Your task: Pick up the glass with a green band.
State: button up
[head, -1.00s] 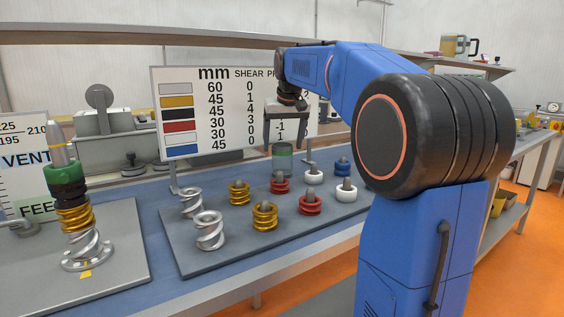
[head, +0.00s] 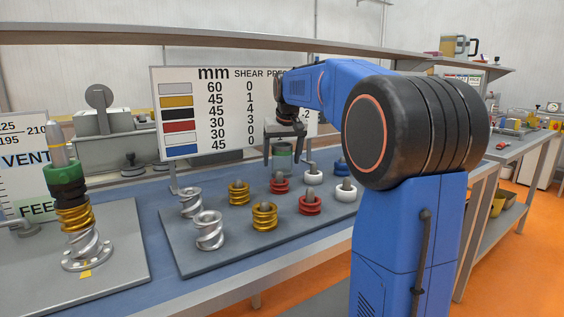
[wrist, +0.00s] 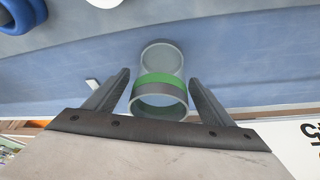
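The glass with a green band (wrist: 160,79) stands on the blue bench surface. In the wrist view it sits between the two open fingers of my gripper (wrist: 160,88), with a gap on each side. In the head view the glass (head: 282,160) is behind the peg board, partly covered by my gripper (head: 283,150), which is lowered around its upper part. I cannot tell from the head view whether a finger touches it.
A grey board (head: 190,262) with silver, gold, red, white and blue screw elements on pegs lies in front of the glass. A sign (head: 215,110) stands behind. A stacked screw shaft (head: 75,215) with a green ring stands at left.

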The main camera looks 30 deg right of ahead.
jog(key=c, duration=1.3)
jog(key=shift+r, duration=0.15)
jog(key=shift+s+r, duration=0.15)
jog(key=shift+r, duration=0.1)
notch_tip(320, 180, up, 11)
jog(key=shift+f, duration=0.1)
jog(key=s, duration=1.9)
jog(key=shift+s+d, duration=0.35)
jog(key=shift+s, duration=0.05)
